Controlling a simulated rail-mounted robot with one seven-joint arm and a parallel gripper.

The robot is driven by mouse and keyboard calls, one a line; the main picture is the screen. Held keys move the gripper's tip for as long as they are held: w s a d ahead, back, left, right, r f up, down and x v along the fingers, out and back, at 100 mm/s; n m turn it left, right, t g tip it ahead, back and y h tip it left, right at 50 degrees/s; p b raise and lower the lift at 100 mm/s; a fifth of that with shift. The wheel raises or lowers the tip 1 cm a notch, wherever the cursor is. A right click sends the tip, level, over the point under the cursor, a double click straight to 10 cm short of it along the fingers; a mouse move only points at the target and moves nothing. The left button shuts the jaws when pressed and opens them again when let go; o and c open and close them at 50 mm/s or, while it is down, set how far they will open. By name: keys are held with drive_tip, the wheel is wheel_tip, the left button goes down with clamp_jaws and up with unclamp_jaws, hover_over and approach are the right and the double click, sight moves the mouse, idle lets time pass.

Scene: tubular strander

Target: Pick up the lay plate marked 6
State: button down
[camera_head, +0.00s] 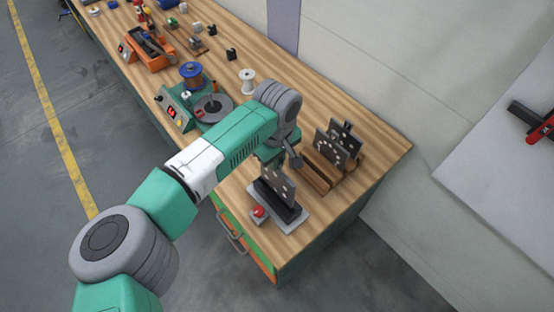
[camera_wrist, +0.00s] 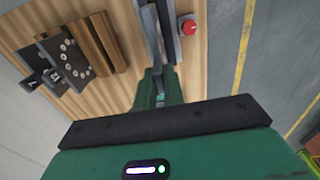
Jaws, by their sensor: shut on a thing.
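My gripper (camera_head: 273,160) is shut on a dark lay plate (camera_head: 279,184) with pale holes. The plate stands upright at a black stand on a grey base (camera_head: 292,222); I cannot tell whether it is seated or just above it. In the wrist view my gripper's fingers (camera_wrist: 159,88) close on the plate, seen edge-on (camera_wrist: 150,32). Its number is not readable. More dark plates (camera_head: 338,147) stand upright in a wooden rack (camera_head: 320,172); they also show in the wrist view (camera_wrist: 66,58), with small white marks I cannot read surely.
A red button (camera_head: 259,211) sits beside the stand; it also shows in the wrist view (camera_wrist: 188,27). A white spool (camera_head: 247,81), a blue spool (camera_head: 191,75) and an orange device (camera_head: 147,50) stand farther along the wooden bench. A wall runs behind the bench.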

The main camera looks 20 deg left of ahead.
wheel_tip(320, 180, up, 12)
drive_tip(key=p, duration=0.8)
drive_tip(key=shift+f, duration=0.1)
